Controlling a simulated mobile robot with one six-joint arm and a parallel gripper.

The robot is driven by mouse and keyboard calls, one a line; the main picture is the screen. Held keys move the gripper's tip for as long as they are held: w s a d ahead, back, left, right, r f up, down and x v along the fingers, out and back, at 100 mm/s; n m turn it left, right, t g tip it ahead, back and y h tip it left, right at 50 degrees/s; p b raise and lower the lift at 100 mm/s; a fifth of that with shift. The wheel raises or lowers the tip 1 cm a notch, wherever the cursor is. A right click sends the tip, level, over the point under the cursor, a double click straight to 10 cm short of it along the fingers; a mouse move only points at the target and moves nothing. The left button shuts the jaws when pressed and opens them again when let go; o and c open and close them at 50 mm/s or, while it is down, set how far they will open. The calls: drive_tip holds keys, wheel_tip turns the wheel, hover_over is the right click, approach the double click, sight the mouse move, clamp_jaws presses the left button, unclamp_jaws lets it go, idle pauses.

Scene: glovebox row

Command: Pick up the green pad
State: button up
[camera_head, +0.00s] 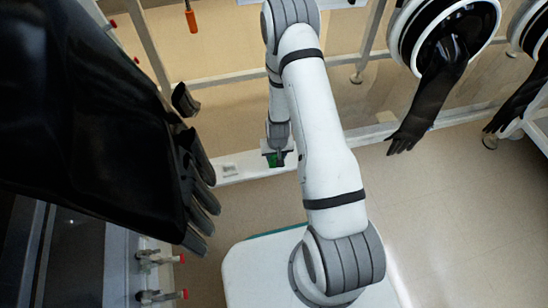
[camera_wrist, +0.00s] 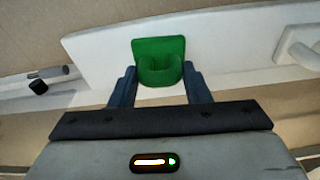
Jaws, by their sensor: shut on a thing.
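The green pad (camera_wrist: 159,58) is between the two dark blue fingers of my gripper (camera_wrist: 161,92) in the wrist view. It has a flat square back and a rounded, hollow front part. My gripper is shut on it. In the head view, only a small part of the green pad (camera_head: 272,160) shows at the end of my arm, over the white rail; the fingers there are mostly hidden. I cannot tell whether the pad touches the white surface behind it.
A large black glove (camera_head: 95,120) fills the left of the head view. Another black glove (camera_head: 430,95) hangs from a round port (camera_head: 400,38) at the upper right. Red-tipped valves (camera_head: 160,296) stick out at the lower left. The floor (camera_head: 460,220) at right is clear.

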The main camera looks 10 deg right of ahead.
wheel_tip(320, 180, up, 10)
drive_tip(key=p, duration=0.7)
drive_tip(key=o, duration=0.4)
drive_tip(key=c, duration=0.3)
